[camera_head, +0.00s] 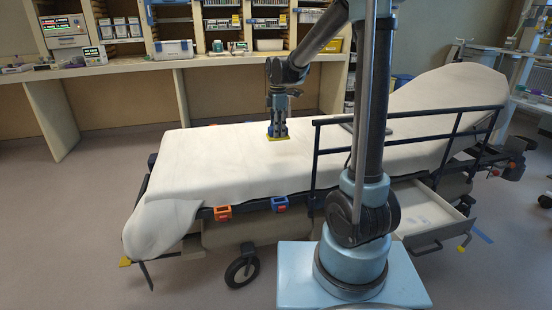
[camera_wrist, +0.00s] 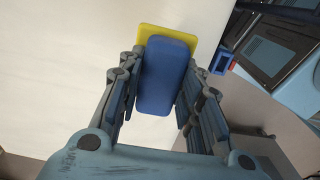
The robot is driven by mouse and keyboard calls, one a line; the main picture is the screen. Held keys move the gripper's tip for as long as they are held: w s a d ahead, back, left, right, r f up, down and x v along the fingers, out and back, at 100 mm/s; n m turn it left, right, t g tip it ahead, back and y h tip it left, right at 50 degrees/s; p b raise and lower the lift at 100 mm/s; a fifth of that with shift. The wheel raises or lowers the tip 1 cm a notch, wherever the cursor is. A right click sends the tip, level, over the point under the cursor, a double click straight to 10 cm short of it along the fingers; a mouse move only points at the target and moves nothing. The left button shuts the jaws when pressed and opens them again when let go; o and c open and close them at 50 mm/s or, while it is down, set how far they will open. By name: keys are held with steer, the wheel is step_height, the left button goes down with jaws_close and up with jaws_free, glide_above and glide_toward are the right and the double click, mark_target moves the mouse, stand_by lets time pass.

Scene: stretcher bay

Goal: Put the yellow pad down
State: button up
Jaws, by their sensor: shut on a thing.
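The yellow pad (camera_head: 278,138) is at the white-sheeted top of the stretcher (camera_head: 210,165), near its middle. In the wrist view a corner and edge of the yellow pad (camera_wrist: 208,47) show around a blue block (camera_wrist: 166,75) that sits against it. My gripper (camera_head: 278,128) points down above the mattress, its fingers closed on both sides of the blue block, holding the pad by it. The pad is at or just above the sheet; I cannot tell whether it touches. Most of the pad's face is hidden by the block.
An orange clip (camera_head: 222,212) and a blue clip (camera_head: 279,204) sit on the stretcher's near edge. A dark side rail (camera_head: 410,117) stands to the right, above an open drawer (camera_head: 425,208). The sheet left of my gripper is clear. A counter (camera_head: 180,65) with boxes stands behind.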

steer(key=shift+w+a, duration=0.1)
steer(key=shift+a, duration=0.05)
steer(key=shift+f, duration=5)
steer(key=o, duration=1.2)
steer(key=shift+f, duration=0.1)
step_height(320, 180, up, 12)
steer(key=shift+r, duration=0.1)
